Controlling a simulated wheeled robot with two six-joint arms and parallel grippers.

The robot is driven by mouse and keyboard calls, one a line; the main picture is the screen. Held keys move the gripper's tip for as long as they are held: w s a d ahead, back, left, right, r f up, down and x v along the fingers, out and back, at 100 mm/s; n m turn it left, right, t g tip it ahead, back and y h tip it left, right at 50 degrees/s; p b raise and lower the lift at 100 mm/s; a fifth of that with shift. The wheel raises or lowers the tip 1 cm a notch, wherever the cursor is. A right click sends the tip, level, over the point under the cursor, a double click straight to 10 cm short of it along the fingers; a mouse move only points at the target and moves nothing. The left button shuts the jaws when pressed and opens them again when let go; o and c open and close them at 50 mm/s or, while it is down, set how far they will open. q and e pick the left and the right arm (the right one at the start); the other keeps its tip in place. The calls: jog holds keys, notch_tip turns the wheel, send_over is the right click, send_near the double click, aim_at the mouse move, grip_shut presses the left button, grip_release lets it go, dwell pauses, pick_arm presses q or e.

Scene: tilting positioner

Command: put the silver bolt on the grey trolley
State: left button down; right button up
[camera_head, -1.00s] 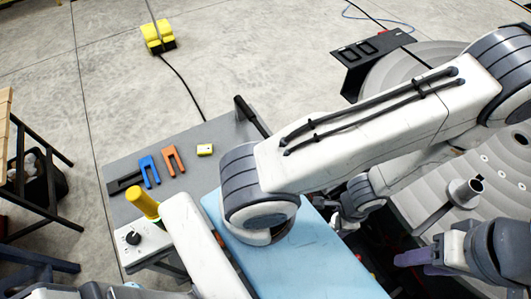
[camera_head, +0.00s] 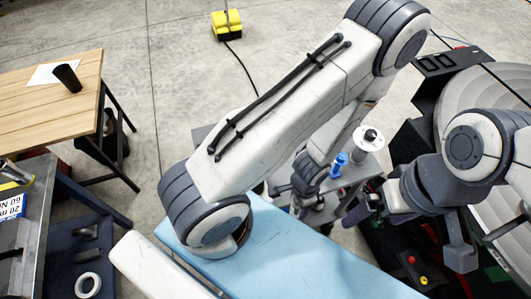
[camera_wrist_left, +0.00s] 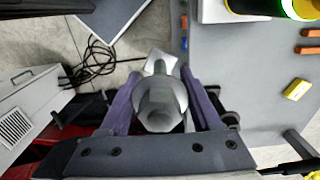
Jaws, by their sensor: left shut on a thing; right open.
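The silver bolt (camera_wrist_left: 160,104) is between the purple fingers of my left gripper (camera_wrist_left: 162,100), which is shut on it; its hex head faces the wrist camera. The grey trolley (camera_wrist_left: 240,80) fills the right of the left wrist view, and the bolt appears beside its left edge, over the floor. My left gripper there (camera_head: 308,205) is partly hidden, and I cannot make out the bolt. My right gripper (camera_head: 368,205) is open, close to the right of it.
Orange pieces (camera_wrist_left: 308,42) and a yellow block (camera_wrist_left: 296,89) lie on the trolley. A blue padded surface (camera_head: 290,262) is in front of my left arm. A wooden table (camera_head: 40,100) is at left.

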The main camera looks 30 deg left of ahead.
pick_arm(q)
jog(key=w+a+r+n+p, duration=0.2)
jog(key=w+a+n, duration=0.4)
jog(key=w+a, duration=0.3)
jog(key=f+b, duration=0.3)
jog(key=w+f+b, duration=0.1)
jog(key=f+b, duration=0.3)
jog(key=d+f+b, duration=0.1)
jog(key=f+b, duration=0.2)
jog(key=shift+w+d+f, duration=0.1)
jog(key=shift+w+f, duration=0.05)
jog(key=shift+f, duration=0.05)
jog(key=shift+r, duration=0.15)
jog(key=c, duration=0.5)
grip_release()
jog(key=shift+f, duration=0.2)
jog(key=o, duration=0.4)
